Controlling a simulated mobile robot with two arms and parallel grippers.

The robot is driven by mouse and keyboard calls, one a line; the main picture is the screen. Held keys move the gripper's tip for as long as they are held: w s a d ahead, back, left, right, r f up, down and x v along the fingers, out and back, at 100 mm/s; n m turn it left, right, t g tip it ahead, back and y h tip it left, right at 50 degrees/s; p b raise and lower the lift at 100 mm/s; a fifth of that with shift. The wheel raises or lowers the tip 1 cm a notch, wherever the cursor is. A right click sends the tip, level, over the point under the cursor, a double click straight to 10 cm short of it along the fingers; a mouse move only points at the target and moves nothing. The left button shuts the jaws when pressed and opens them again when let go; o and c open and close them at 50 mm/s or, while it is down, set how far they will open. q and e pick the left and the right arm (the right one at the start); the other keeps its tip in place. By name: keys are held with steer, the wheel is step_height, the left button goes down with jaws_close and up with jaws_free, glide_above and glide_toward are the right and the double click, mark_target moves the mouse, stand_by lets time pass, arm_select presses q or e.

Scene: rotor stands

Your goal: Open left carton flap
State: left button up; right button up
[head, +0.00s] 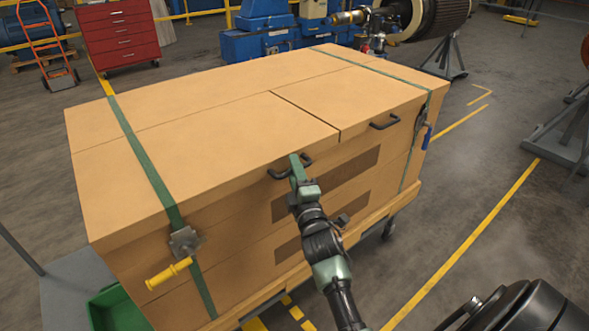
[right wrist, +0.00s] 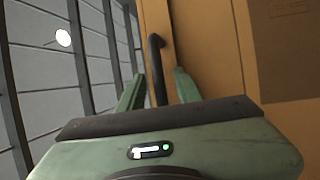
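The large tan carton (head: 240,255) stands with its top closed. Its left flap (head: 215,135) lies flat, with a dark seam between it and the right flap (head: 350,95). A black handle (head: 276,174) sits at the left flap's front edge. My right gripper (head: 297,162) is at this handle. In the right wrist view the black handle (right wrist: 154,60) runs between the two green fingers (right wrist: 157,88), with a gap on either side, so the gripper is open around it. My left gripper is in neither view.
Green straps cross the carton at left (head: 143,157) and right (head: 428,105), with a yellow-handled buckle (head: 185,242) on the left one. A green bin (head: 112,310) stands at lower left. A red tool chest (head: 118,35) and rotor (head: 440,15) stand behind. The floor at right is mostly clear.

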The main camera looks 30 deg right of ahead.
jaws_close()
stand_by(1.4)
